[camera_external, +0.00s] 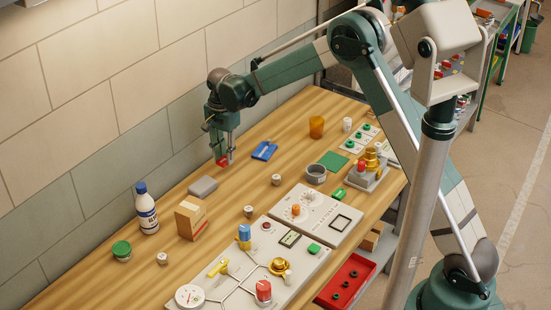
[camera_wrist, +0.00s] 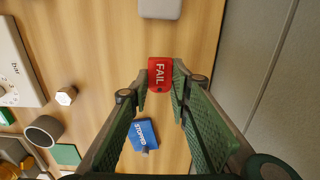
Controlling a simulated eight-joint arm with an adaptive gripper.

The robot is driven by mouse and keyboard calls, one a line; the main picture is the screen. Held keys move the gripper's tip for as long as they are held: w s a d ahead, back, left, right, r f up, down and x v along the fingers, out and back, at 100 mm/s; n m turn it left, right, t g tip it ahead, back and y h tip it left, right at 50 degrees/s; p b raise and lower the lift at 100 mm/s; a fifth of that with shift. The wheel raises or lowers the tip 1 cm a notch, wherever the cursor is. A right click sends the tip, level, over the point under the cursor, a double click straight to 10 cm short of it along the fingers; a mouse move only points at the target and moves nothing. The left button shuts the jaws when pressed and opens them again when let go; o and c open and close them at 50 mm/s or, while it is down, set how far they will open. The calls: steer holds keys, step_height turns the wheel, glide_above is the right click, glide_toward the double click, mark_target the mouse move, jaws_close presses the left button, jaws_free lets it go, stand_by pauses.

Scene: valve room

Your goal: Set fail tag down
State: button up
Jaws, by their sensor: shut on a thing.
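The red fail tag (camera_wrist: 160,73) is between the fingertips of my gripper (camera_wrist: 159,90) in the wrist view, with its FAIL lettering readable. In the external view the red tag (camera_external: 223,161) shows at the tips of my gripper (camera_external: 224,156). My gripper is shut on it and points down over the back part of the wooden table (camera_external: 165,276), near the wall. I cannot tell exactly how far the tag is from the tabletop.
A grey block (camera_external: 203,187) lies left of my gripper and a blue STOPPED tag (camera_external: 264,150) lies right of it. Control panels (camera_external: 322,216) fill the front side. Bare wood lies around the tag.

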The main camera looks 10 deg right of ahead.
mark_target(225, 159)
steer(key=shift+f, duration=0.35)
steer(key=shift+f, duration=1.85)
steer(key=shift+f, duration=0.2)
steer(key=o, duration=0.7)
steer(key=shift+o, duration=0.2)
steer(key=shift+r, duration=0.25)
step_height(225, 159, up, 12)
steer(key=shift+f, duration=0.1)
